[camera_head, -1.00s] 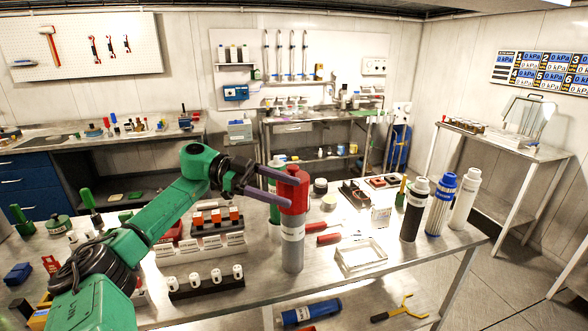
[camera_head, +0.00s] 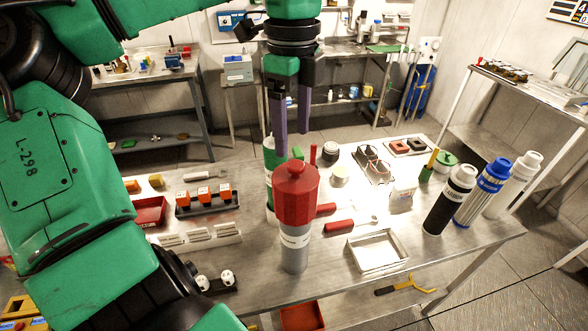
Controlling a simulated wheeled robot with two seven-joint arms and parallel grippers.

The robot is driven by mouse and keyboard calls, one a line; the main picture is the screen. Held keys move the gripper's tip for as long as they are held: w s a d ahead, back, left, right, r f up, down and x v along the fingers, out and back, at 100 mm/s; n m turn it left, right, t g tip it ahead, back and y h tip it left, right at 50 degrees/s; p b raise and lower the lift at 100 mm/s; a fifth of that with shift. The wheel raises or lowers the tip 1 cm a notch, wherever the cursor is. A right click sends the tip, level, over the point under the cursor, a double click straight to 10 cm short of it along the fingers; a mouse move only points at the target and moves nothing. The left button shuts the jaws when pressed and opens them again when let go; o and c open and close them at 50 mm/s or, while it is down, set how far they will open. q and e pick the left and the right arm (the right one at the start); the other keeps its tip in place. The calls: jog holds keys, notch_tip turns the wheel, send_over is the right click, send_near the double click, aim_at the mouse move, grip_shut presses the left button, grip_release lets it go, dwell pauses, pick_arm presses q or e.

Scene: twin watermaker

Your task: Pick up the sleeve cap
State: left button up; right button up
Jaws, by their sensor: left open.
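The sleeve cap, a red faceted cap with a small knob (camera_head: 296,190), sits on top of an upright grey cylinder with a white label (camera_head: 294,255) on the metal table. My left gripper (camera_head: 292,146) points down with two purple fingers, open and empty. I cannot tell the exact gap in depth. My right gripper is not in view.
A green-and-white bottle (camera_head: 270,165) stands just behind the red cap. Red-handled tools (camera_head: 340,226) and a white open tray (camera_head: 376,250) lie to the right. Black, blue and white cylinders (camera_head: 452,200) stand at the table's right side. My left arm covers the left of the view.

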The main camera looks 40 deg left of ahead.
aim_at(295, 164)
pick_arm(q)
jog(key=f+p, duration=0.2)
jog(key=f, duration=0.3)
jog(key=shift+w+d+f+p, duration=0.2)
jog(key=shift+w+f+p, duration=0.05)
jog(key=shift+w+p, duration=0.15)
jog(key=shift+s+f, duration=0.15)
jog(key=shift+f, duration=0.2)
jog(key=shift+s, duration=0.1)
jog(key=shift+f, duration=0.1)
grip_shut()
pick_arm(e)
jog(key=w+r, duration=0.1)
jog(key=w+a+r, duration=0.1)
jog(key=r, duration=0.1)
pick_arm(q)
jog(key=shift+a, duration=0.1)
